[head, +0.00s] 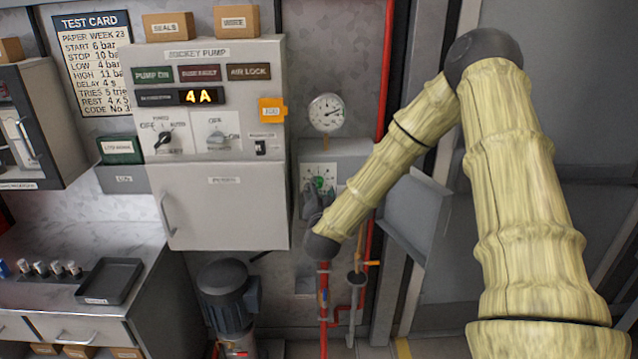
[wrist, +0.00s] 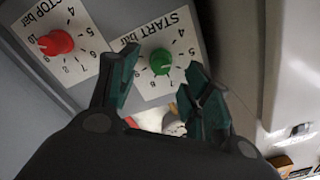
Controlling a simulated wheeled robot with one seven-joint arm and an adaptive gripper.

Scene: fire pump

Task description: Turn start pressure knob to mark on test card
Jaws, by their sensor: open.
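The start pressure knob is the green knob (wrist: 160,60) on a white plate (wrist: 180,35) marked "START bar" in the wrist view. Its scale carries numbers from 4 to 8; which one it points at is unclear. In the head view the green knob (head: 319,183) is partly hidden by my gripper (head: 313,202). My gripper, also in the wrist view (wrist: 161,72), is open, its fingers on either side of the knob in the picture; I cannot tell whether they touch it. The test card (head: 92,62) at upper left reads "START 6 bar".
A red knob (wrist: 57,42) on a "STOP bar" plate is beside the start plate. A round gauge (head: 326,112) hangs above the knob box. The jockey pump cabinet (head: 220,205) stands left, red pipes (head: 323,300) run below, and a grey panel (head: 412,215) is at right.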

